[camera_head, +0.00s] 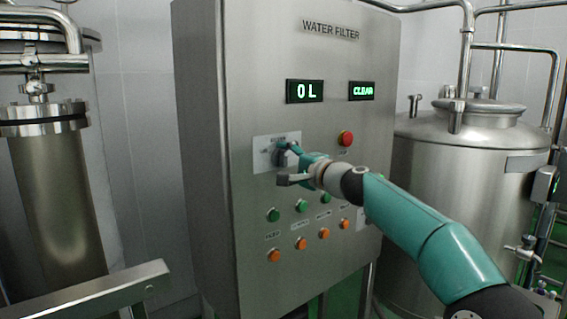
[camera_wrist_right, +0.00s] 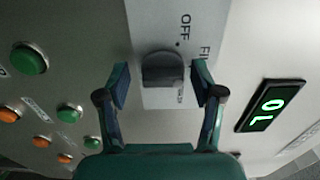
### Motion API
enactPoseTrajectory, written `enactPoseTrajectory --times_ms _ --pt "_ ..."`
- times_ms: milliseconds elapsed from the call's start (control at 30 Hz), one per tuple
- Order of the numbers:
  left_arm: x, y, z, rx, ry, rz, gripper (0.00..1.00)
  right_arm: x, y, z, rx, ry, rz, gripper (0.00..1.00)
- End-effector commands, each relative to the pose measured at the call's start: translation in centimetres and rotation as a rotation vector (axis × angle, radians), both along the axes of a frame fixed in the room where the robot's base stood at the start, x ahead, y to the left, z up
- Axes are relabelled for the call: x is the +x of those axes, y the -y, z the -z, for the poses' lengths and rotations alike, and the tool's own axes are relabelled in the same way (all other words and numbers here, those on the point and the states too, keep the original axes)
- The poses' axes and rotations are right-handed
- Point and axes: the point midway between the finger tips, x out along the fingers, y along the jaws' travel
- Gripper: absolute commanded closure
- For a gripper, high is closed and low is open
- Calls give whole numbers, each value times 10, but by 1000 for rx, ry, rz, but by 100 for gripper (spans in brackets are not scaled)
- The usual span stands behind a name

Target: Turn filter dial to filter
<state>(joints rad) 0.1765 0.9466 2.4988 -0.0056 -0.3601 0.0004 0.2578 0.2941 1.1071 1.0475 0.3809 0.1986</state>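The filter dial (camera_wrist_right: 162,70) is a dark knob on a pale label plate (camera_head: 263,154) on the front of the water filter cabinet (camera_head: 215,120). "OFF" and part of a word starting "FI" are printed around it. My right gripper (camera_head: 287,163) is at the dial. In the right wrist view, the open fingers of the gripper (camera_wrist_right: 160,74) stand on either side of the dial with gaps to it. I cannot tell which mark the dial points to. My left gripper is not in view.
A red button (camera_head: 346,138) is right of the dial, with rows of green buttons (camera_head: 273,215) and orange buttons (camera_head: 274,255) below. A steel tank (camera_head: 450,150) stands right; a metal rail (camera_head: 90,295) is at lower left.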

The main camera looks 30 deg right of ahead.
Motion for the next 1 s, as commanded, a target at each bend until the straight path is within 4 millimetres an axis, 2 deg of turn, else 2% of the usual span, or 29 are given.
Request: enactPoseTrajectory --times_ms 267,467,1000 --pt "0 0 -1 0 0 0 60 -1 -1 -1 0 1 -2 32" --pt "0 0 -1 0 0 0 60 -14 1 -1 0 0 -3 32" --pt "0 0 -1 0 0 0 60 -107 8 0 0 0 0 32"
